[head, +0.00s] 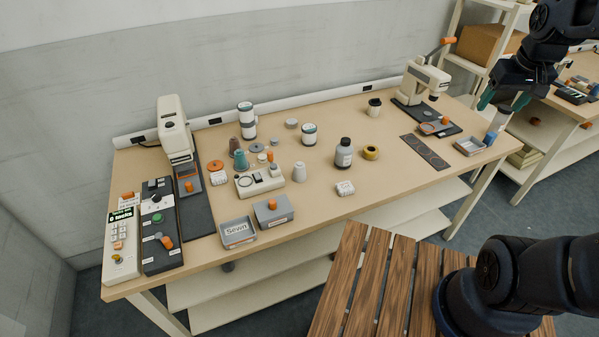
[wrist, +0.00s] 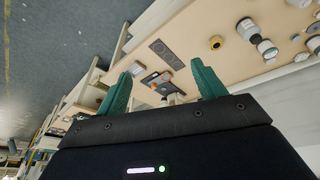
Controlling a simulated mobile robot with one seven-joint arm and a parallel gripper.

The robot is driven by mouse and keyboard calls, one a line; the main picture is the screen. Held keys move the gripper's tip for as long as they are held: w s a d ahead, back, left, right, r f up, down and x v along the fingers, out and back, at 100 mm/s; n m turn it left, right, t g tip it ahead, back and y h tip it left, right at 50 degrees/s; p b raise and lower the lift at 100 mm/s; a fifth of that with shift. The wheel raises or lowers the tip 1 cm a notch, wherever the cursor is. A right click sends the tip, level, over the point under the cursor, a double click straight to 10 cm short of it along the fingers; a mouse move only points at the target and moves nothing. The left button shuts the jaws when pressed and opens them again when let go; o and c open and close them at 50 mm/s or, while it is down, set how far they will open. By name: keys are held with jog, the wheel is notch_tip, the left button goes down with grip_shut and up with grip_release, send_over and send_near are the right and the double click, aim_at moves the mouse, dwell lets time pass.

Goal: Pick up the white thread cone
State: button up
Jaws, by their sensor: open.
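My gripper (head: 504,101) is at the upper right of the head view, above the bench's right end and far from the cone. In the wrist view its green fingers (wrist: 160,72) are spread apart with nothing between them.
A slatted wooden surface (head: 375,285) is in front.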

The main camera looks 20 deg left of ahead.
jog(key=w+a+f+n+g, duration=0.1)
jog(key=w+a+f+n, duration=0.15)
jog(key=a, duration=0.35)
jog(key=w+a+f+n, duration=0.1)
jog(key=w+a, duration=0.3)
jog(key=a, duration=0.2)
jog(key=n+g, duration=0.3)
jog(key=n, duration=0.6)
send_over(300, 163)
jog(key=f, duration=2.2)
jog(key=shift+w+d+f, duration=0.25)
jog(key=shift+w+d, duration=0.05)
jog(key=shift+w, duration=0.1)
jog(key=shift+s+a+f+n, duration=0.25)
jog(key=shift+s+a+f, duration=0.05)
jog(key=shift+f, duration=0.2)
jog(key=shift+s+a+f, duration=0.1)
jog(key=shift+f, duration=5.1)
jog(key=c, duration=1.1)
jog(key=shift+r, duration=0.1)
